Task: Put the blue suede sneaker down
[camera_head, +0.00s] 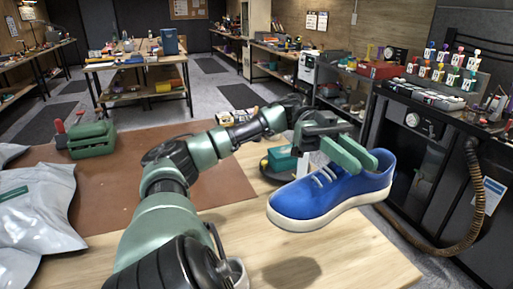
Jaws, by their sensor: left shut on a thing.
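The blue suede sneaker (325,197) has a cream sole and white laces. It is in the air above the right end of the wooden table (345,258), with its toe to the left and its heel to the right. A shadow lies on the table below it. My left gripper (355,157) is shut on the sneaker at its collar, its green fingers at the shoe's opening. The far side of the sneaker is hidden. My right gripper is not in view.
A brown mat (110,185) covers the table's left and middle. A grey plastic bag (40,215) lies at the left, near a green tool (88,138). A teal box (284,158) stands behind the sneaker. The front right wood is clear.

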